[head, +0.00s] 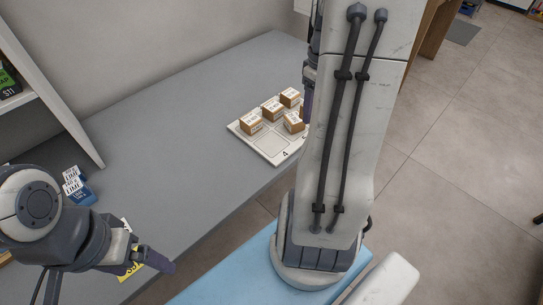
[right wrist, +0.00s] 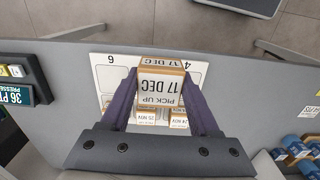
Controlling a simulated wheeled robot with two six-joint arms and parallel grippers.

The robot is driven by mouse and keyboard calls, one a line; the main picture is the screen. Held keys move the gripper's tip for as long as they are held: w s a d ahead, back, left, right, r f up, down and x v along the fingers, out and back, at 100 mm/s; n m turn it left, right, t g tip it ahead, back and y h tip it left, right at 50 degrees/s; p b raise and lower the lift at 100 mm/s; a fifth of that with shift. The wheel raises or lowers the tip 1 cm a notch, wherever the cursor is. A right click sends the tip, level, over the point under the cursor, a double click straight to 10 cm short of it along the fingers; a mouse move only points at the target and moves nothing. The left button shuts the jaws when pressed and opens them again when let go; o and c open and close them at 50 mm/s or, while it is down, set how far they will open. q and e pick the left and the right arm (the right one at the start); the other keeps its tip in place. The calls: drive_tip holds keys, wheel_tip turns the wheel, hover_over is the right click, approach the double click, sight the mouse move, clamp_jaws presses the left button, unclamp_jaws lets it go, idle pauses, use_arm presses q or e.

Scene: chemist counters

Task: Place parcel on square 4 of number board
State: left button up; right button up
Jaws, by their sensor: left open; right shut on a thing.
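The white number board (head: 270,159) lies near the counter's edge in the head view, with several brown parcels (head: 250,122) on it. Its square marked 4 (head: 270,143) looks bare. In the right wrist view my right gripper (right wrist: 160,82) is shut on a parcel marked PICK UP 17 DEC (right wrist: 160,93). The parcel is over the board (right wrist: 107,72), beside the number 4; I cannot tell if it touches. In the head view my right arm hides most of this gripper. My left gripper (head: 152,262) is open and empty at the lower left, apart from the board.
Blue-and-white boxes (head: 77,186) stand on the grey counter (head: 175,150) at the left. A yellow item (head: 130,272) lies by my left gripper. A white shelf (head: 55,110) stands at the far left. The counter between shelf and board is clear. Blue cylinders (right wrist: 290,142) show in the right wrist view.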

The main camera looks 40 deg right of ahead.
drive_tip(key=shift+s+d+f, duration=0.15)
drive_tip(key=shift+s+d, duration=0.05)
drive_tip(key=shift+s, duration=0.15)
hover_over(272, 144)
wheel_tip(272, 144, down, 7)
drive_tip(key=shift+r, duration=0.2)
drive_tip(key=shift+f+b, duration=0.4)
drive_tip(key=shift+f, duration=1.65)
drive_tip(key=shift+f, duration=0.2)
drive_tip(key=o, duration=1.4)
drive_tip(key=shift+o, duration=0.2)
drive_tip(key=shift+r, duration=0.1)
